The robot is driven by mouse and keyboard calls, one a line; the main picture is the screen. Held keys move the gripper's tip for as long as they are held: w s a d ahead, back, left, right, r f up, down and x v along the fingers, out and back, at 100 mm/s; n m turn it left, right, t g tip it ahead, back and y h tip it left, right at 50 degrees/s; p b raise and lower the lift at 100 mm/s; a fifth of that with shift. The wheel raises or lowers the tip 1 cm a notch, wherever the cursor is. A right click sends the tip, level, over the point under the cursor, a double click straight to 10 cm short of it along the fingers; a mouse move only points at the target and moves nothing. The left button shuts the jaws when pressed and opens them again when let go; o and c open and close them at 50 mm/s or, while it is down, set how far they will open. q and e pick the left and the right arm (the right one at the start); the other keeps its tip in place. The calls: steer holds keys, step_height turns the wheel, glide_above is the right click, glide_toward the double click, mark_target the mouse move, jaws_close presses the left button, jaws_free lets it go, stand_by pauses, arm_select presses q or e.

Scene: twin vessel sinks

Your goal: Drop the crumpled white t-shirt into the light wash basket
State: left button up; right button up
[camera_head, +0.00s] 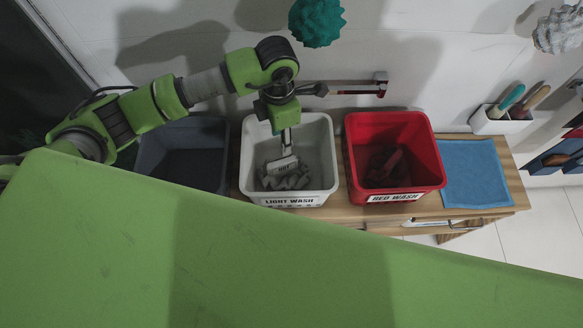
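The light wash basket (323,135) is a white open bin with a "LIGHT WASH" label, standing on a wooden bench. A crumpled pale grey-white cloth (285,183), which looks like the t-shirt, lies low inside it, with a small light piece bearing dark marks at its upper edge. My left arm comes in from the left, and my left gripper (286,140) points down into the basket, above or at the cloth. Its fingertips are too small and blurred to tell whether they are open or touch the cloth. My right gripper is out of view.
A dark grey bin (185,128) stands left of the white basket, partly behind my arm. A red bin (429,150) labelled "RED WASH" with dark red cloth stands to the right. A blue folded towel (475,174) and a white brush holder (490,124) are further right.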

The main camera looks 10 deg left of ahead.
arm_select(q)
step_height(320, 180, up, 6)
stand_by(0.7)
